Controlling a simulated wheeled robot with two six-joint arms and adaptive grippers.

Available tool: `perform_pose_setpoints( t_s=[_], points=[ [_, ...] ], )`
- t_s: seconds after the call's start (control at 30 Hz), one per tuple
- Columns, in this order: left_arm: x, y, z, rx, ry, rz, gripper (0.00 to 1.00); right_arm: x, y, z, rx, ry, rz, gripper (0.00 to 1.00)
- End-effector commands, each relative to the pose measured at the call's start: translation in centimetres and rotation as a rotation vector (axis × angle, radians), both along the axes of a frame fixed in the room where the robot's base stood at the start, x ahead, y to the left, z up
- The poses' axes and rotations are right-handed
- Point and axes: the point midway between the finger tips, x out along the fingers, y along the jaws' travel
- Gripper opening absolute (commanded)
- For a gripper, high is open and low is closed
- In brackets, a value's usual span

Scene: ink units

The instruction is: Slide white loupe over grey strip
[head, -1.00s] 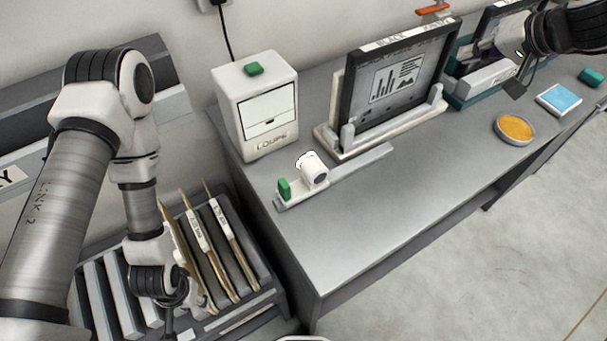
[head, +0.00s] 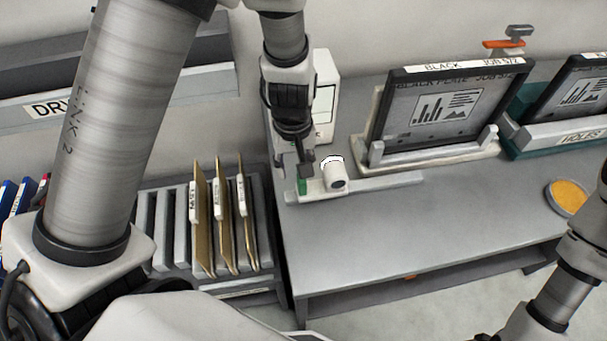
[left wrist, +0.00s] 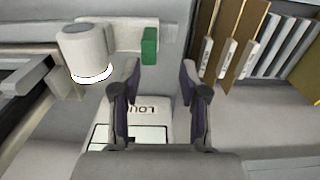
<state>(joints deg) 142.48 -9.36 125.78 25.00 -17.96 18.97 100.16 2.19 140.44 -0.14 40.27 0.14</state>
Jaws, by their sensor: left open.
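The white loupe (head: 338,180), a short cylinder, stands on a pale carriage (head: 318,192) at the left end of the long grey strip (head: 392,183) on the bench. A green tab (head: 302,187) rises at the carriage's left end. The left wrist view also shows the loupe (left wrist: 84,45) and the green tab (left wrist: 149,46). My left gripper (head: 293,172) is open and empty, close to the tab. In the left wrist view its fingers (left wrist: 160,88) are apart, with the tab just beyond them, not clearly between them. My right gripper is out of view; only part of that arm shows.
A white box (head: 326,90) stands behind the loupe, partly hidden by my left arm. A black framed plate (head: 440,105) stands in a holder behind the strip. A rack with upright folders (head: 225,225) is left of the bench. The bench front (head: 420,230) is clear.

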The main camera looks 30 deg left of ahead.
Motion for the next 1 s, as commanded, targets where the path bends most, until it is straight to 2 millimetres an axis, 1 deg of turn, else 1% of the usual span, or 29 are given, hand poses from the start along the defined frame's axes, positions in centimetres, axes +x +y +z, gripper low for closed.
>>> perform_pose_setpoints(
  t_s=[0.03, 0.1, 0.2, 0.3, 0.5, 0.53, 0.57, 0.6, 0.63, 0.67, 1.0],
  points=[
    [-0.1, 0.0, -1.1, -0.001, 0.004, 0.001, 0.44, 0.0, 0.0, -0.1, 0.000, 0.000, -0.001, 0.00],
    [-0.1, 0.0, -2.5, 0.001, 0.003, 0.000, 0.44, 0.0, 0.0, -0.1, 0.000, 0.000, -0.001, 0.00],
    [0.0, 0.0, -4.0, 0.000, 0.001, 0.000, 0.44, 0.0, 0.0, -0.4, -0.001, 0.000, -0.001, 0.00],
    [0.0, 0.0, -4.6, 0.001, 0.000, -0.001, 0.44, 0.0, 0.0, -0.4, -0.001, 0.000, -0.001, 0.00],
    [0.0, 0.0, -4.7, 0.001, -0.002, -0.002, 0.44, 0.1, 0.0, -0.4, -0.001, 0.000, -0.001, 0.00],
    [0.0, 0.0, -4.7, 0.001, -0.002, -0.002, 0.40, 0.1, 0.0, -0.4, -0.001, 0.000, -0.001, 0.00],
    [0.0, 0.0, -4.7, 0.001, -0.002, -0.002, 0.30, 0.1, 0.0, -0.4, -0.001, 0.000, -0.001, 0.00],
    [0.0, 0.0, -4.7, 0.001, -0.002, -0.002, 0.15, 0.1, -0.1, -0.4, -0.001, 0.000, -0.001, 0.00],
    [0.0, 0.0, -4.7, 0.001, -0.002, -0.002, 0.05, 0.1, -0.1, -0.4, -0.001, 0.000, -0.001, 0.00],
    [0.0, 0.0, -4.7, 0.001, -0.002, -0.002, 0.00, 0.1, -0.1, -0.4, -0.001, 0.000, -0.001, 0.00],
    [-0.1, 0.0, -4.7, 0.000, 0.001, -0.002, 0.00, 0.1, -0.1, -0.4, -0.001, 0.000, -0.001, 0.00]
  ],
)
